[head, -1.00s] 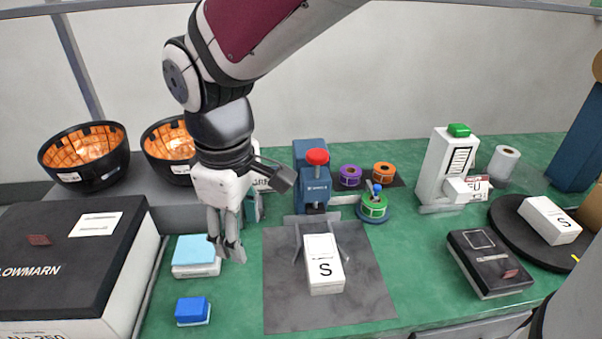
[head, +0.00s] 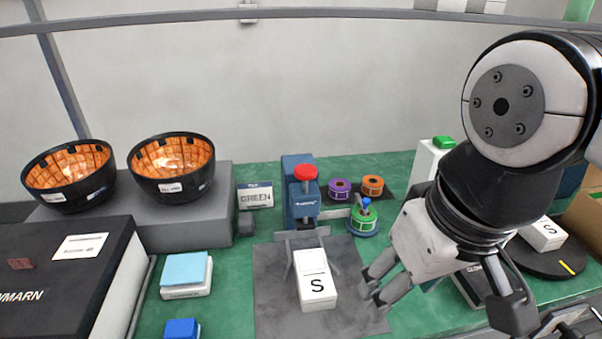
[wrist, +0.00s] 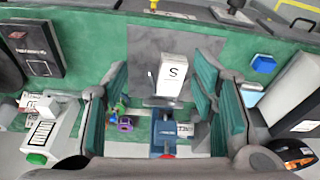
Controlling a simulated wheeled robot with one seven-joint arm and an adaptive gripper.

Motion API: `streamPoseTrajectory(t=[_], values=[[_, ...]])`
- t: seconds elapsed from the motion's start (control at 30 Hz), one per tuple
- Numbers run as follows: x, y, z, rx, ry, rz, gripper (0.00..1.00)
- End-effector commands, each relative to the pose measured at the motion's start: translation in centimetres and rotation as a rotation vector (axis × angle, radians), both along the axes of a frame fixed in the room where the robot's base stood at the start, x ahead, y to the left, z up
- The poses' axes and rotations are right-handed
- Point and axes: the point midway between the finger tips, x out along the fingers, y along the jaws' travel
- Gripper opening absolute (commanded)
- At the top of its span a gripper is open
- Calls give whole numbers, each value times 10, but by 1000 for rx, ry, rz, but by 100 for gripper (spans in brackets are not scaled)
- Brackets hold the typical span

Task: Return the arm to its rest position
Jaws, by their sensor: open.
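My gripper (head: 374,291) is in the right half of the head view, above the right edge of the grey mat. It is open and holds nothing. Its fingers also show in the wrist view (wrist: 160,105), spread wide, with the bench seen between them from above. A white box marked S (head: 315,283) lies on the grey mat (head: 275,310), left of my gripper and apart from it. The same box shows in the wrist view (wrist: 172,75).
A blue press with a red knob (head: 301,195) stands behind the mat. Purple (head: 339,188), orange (head: 372,186) and green (head: 364,218) rolls sit right of it. Two orange-lined bowls (head: 172,168) stand on a grey block at the left. A dark turntable (head: 560,262) is partly hidden by my arm.

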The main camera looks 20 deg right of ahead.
Motion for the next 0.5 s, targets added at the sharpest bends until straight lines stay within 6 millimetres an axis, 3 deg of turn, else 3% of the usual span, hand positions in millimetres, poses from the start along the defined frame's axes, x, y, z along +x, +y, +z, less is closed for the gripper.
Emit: streamPoseTrajectory(t=[0.17, 0.5], values=[[-1, 0, 11, -2, -13, 3, 53], [-2, -1, 77, -14, -124, 5, 53]])
